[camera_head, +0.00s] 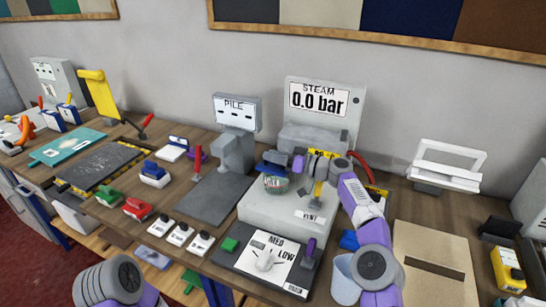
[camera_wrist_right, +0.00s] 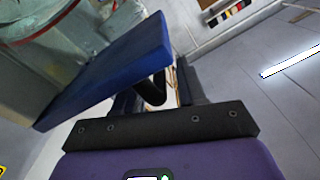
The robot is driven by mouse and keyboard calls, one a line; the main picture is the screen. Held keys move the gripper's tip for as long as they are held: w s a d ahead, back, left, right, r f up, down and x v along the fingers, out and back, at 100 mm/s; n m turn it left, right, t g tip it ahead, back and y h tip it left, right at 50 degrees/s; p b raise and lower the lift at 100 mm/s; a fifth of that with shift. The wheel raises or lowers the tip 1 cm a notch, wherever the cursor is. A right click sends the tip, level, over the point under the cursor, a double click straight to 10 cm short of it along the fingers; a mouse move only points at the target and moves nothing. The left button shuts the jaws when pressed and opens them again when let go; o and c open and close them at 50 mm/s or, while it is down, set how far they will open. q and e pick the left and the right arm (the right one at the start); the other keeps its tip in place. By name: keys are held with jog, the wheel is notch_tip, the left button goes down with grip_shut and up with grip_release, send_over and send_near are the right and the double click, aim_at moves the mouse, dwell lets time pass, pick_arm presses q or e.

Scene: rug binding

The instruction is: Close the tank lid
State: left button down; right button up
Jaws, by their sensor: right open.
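The tank (camera_head: 276,184) is a small grey-green vessel on the pale steam unit. Its blue lid (camera_head: 275,157) shows at its top, partly hidden by my right gripper (camera_head: 297,164). In the right wrist view the lid (camera_wrist_right: 110,68) is a blue slab, tilted beside the tank's grey-green top (camera_wrist_right: 62,42). A black curved piece sticks out near the slab's lower right edge, between my fingers. My right gripper (camera_wrist_right: 158,95) is open there, close to the lid; I cannot tell whether it touches. My left arm shows at the lower left, but its gripper is out of frame.
The steam display (camera_head: 318,100) reads 0.0 bar behind the tank. A dial panel (camera_head: 268,258) is in front. A red lever (camera_head: 361,165) and a light blue cup (camera_head: 345,279) are near my right arm. The pile gauge (camera_head: 236,113) stands to the left.

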jog(key=b+v, duration=0.1)
jog(key=v, duration=0.6)
